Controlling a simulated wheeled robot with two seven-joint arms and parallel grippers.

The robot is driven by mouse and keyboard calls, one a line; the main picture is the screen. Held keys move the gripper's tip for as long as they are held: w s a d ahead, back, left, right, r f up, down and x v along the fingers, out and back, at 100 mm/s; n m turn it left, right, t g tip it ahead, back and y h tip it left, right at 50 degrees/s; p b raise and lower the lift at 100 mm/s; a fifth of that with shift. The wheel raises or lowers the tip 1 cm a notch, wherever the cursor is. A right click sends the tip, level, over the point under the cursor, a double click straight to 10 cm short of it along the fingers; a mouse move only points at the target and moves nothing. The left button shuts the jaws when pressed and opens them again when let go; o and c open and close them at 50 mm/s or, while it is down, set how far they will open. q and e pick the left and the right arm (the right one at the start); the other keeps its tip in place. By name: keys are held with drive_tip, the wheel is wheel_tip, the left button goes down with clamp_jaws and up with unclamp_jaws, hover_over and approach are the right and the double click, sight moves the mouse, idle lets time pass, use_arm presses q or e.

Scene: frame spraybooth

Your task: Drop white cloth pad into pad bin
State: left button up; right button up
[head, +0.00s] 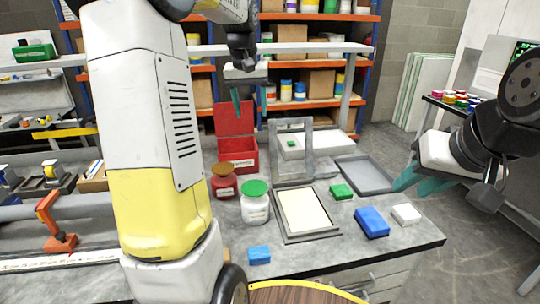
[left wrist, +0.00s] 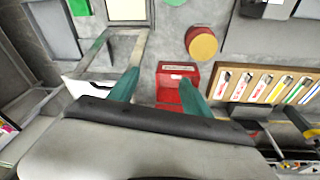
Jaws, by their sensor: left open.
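The pad bin is a red box (head: 238,158) with its lid raised, at the back of the bench; it also shows in the left wrist view (left wrist: 165,93). My left gripper (head: 238,98) is open above the bin, with its teal fingers (left wrist: 155,88) pointing down and nothing seen between them. A small pale patch shows inside the bin in the left wrist view; I cannot tell what it is. A white block-like pad (head: 406,214) lies on the bench at the right. My right gripper (head: 408,189) has its teal fingers apart, above the bench's right side.
A red jar (head: 224,186) and a green-lidded white jar (head: 255,208) stand in front of the bin. A framed panel (head: 303,211), grey tray (head: 367,177), green block (head: 341,191) and blue blocks (head: 372,222) lie to the right. A metal frame (head: 294,150) stands beside the bin.

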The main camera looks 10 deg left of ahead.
use_arm(q)
drive_tip(key=s+d+m+t, duration=0.1)
drive_tip(key=s+d, duration=0.2)
drive_tip(key=s, duration=0.5)
drive_tip(key=s+d+f+m+t+h, duration=0.1)
drive_tip(key=s+d, duration=0.2)
drive_tip(key=s, duration=0.6)
drive_tip(key=s+d+m+t+h, duration=0.1)
drive_tip(key=s+d, duration=0.3)
drive_tip(key=s, duration=0.5)
drive_tip(key=shift+f+t, duration=0.2)
drive_tip(key=shift+t, duration=0.2)
